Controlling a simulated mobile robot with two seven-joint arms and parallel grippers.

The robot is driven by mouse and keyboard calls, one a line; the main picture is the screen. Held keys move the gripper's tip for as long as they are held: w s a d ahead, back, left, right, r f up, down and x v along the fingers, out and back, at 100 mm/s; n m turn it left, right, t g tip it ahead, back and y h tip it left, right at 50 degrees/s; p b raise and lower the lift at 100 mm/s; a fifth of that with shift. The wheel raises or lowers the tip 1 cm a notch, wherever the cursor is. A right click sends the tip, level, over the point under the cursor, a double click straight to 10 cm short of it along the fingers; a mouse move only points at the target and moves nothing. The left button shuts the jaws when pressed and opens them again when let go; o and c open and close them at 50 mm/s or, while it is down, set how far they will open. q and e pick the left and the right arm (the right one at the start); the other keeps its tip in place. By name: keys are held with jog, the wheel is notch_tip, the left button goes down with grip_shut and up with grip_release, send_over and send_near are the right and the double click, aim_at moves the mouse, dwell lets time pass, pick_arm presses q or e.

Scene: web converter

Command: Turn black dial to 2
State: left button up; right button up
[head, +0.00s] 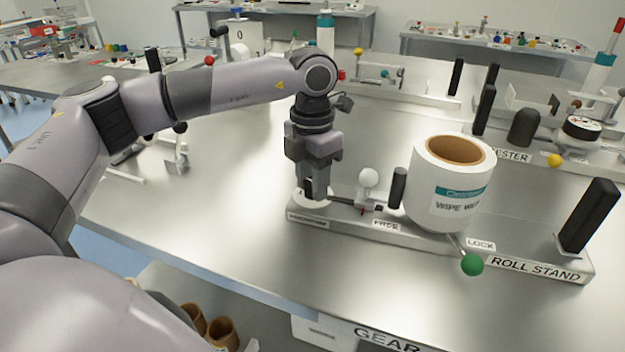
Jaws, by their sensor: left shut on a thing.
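My left gripper (315,191) points straight down over the left end of the roll stand (540,265). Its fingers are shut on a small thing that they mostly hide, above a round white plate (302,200). The held thing may be the black dial, but its pointer and any numbers cannot be read. A white round part with a black top (581,127) sits by the tester at the right, away from the gripper. My right gripper is not in view.
A large white roll (447,185) stands on the roll stand, right of my left gripper. A white ball knob (368,178) is between them. A green ball (472,264) sticks out in front. A black post (590,216) stands at the right. The table's left part is mostly clear.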

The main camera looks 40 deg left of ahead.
pick_arm(q)
jog(key=m, duration=0.3)
jog(key=shift+m, duration=2.2)
jog(key=o, duration=1)
jog(key=shift+o, duration=0.2)
jog(key=shift+r, duration=3.65)
